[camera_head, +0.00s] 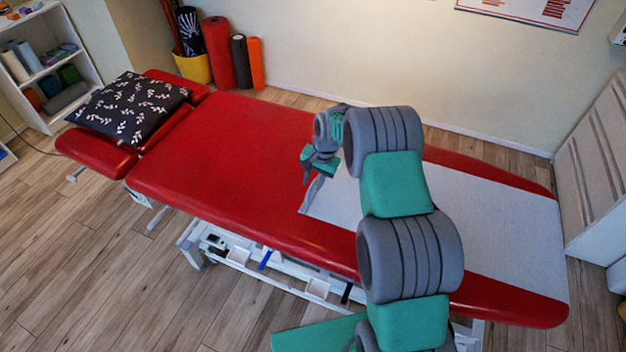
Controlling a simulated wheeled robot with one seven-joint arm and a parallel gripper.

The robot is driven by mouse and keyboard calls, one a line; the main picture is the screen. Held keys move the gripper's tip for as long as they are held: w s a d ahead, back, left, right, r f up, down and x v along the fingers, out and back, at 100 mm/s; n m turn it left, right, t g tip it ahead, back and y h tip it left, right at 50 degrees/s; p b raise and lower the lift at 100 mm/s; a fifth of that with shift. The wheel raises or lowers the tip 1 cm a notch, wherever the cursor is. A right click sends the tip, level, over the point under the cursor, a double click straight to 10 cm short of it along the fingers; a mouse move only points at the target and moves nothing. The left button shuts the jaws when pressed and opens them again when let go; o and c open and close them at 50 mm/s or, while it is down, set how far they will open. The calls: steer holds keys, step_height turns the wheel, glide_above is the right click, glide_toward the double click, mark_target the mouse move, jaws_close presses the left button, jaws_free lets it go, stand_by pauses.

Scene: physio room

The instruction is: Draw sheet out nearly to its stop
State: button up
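A pale white paper sheet (500,225) lies over the right part of a red treatment couch (235,150). It runs from near the couch's right end to about the middle of the couch, where its left edge (314,197) looks a little raised or curled. My gripper (307,172) is at that left edge, low over the couch. Its fingers are small and partly hidden by the wrist, so I cannot tell whether they are closed on the sheet. My arm hides the middle of the sheet.
A black patterned pillow (130,108) lies at the couch's left end. The red surface between pillow and gripper is bare. Rolled mats (218,55) stand by the back wall, a shelf (45,65) at the far left. White trays (238,255) sit under the couch.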

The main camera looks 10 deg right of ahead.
steer(key=shift+c, duration=0.5)
jaws_close()
stand_by(0.9)
